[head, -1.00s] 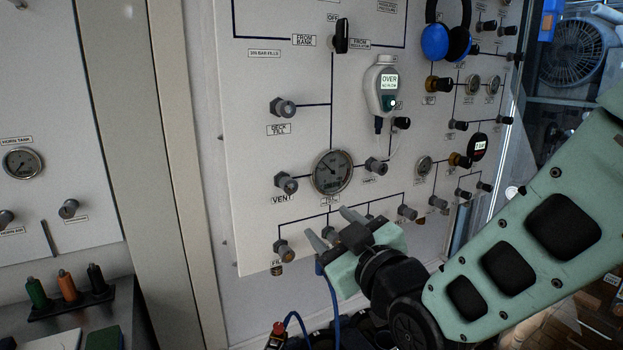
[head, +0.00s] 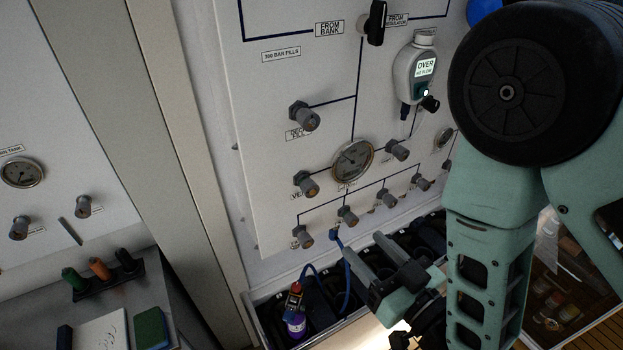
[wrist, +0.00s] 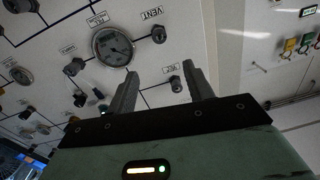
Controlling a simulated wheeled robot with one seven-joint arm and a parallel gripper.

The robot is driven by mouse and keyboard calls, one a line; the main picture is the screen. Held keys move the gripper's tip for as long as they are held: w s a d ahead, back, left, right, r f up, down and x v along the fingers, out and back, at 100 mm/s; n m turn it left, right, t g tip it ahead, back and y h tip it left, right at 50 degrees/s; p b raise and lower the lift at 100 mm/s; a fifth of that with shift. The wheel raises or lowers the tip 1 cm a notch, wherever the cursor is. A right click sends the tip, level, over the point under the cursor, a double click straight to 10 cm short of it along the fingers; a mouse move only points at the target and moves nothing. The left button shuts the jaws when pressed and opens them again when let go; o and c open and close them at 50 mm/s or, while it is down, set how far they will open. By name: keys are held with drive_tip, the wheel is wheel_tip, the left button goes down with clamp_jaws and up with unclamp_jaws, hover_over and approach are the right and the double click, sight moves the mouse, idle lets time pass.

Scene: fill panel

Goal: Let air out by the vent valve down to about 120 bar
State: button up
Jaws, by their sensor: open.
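The vent valve (head: 306,184) is a grey knob on the white panel, left of the round pressure gauge (head: 352,160). In the wrist view the vent valve (wrist: 159,34) sits under its VENT label, beside the gauge (wrist: 113,45), ahead of the fingertips. The needle is too small to read. My gripper (head: 369,250) is open and empty, below the row of fill knobs and apart from the vent valve. In the wrist view a fill knob (wrist: 176,85) shows between the open fingers of my gripper (wrist: 159,72), farther back.
A blue hose (head: 347,283) runs from the fill row to a purple cylinder (head: 295,324) in the trough (head: 262,300). A handheld meter reading OVER (head: 416,68) hangs on the panel. A desk with coloured-handled tools (head: 100,270) stands left. My arm covers the right.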

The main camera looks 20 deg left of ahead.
sight(313, 192)
drive_tip(key=a+b, duration=0.1)
drive_tip(key=b, duration=0.3)
drive_tip(key=w+a+b, duration=0.1)
drive_tip(key=b, duration=0.4)
drive_tip(key=shift+w+f, duration=0.25)
drive_tip(key=shift+f, duration=0.1)
drive_tip(key=shift+b, duration=0.65)
drive_tip(key=x, duration=1.3)
drive_tip(key=shift+w+a+r, duration=0.15)
drive_tip(key=shift+w+r, duration=0.05)
drive_tip(key=shift+r, duration=0.2)
drive_tip(key=shift+w+a+f, duration=0.1)
drive_tip(key=shift+w+a, duration=0.3)
drive_tip(key=shift+a, duration=0.1)
drive_tip(key=c, duration=1)
drive_tip(key=shift+f, duration=0.1)
